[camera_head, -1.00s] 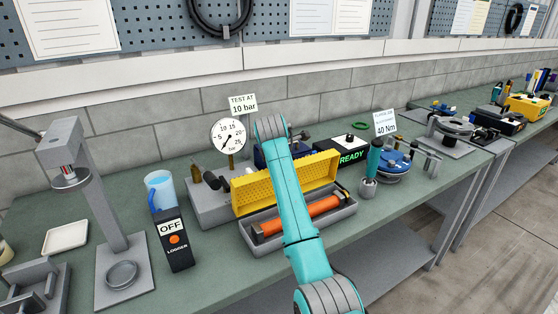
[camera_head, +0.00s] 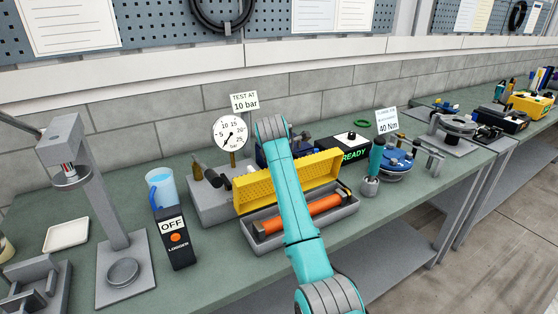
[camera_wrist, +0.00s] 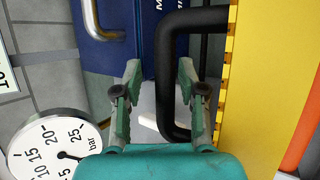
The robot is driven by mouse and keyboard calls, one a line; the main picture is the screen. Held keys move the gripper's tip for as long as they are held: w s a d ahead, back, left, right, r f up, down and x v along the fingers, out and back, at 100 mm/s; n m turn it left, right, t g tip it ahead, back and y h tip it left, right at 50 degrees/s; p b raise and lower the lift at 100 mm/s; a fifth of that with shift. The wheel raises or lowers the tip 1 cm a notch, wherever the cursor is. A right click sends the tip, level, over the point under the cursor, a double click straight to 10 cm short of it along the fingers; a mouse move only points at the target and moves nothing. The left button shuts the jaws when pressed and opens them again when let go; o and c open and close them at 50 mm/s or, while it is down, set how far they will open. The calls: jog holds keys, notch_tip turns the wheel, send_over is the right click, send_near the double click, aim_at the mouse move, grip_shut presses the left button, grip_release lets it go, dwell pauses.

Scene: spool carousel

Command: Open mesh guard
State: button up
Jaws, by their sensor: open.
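The yellow mesh guard (camera_head: 318,168) stands raised along the back of a grey tray (camera_head: 348,211). An orange cylinder (camera_head: 325,203) lies in the tray, partly hidden by my arm. In the wrist view the guard (camera_wrist: 262,90) fills a band at the right, with a black loop handle (camera_wrist: 168,60) on it. My gripper (camera_wrist: 160,78) is open. Its fingers stand on either side of the handle's long bar, the right one between the bar and the guard. No grip on the bar shows. In the head view my gripper is hidden behind my arm.
A pressure gauge (camera_head: 230,132) stands left of the guard and shows close by in the wrist view (camera_wrist: 55,148). A dark blue box (camera_wrist: 165,45) lies beyond the fingers. A logger (camera_head: 176,238) and a blue jug (camera_head: 160,188) stand left of the tray.

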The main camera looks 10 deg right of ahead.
jog(key=v, duration=1.2)
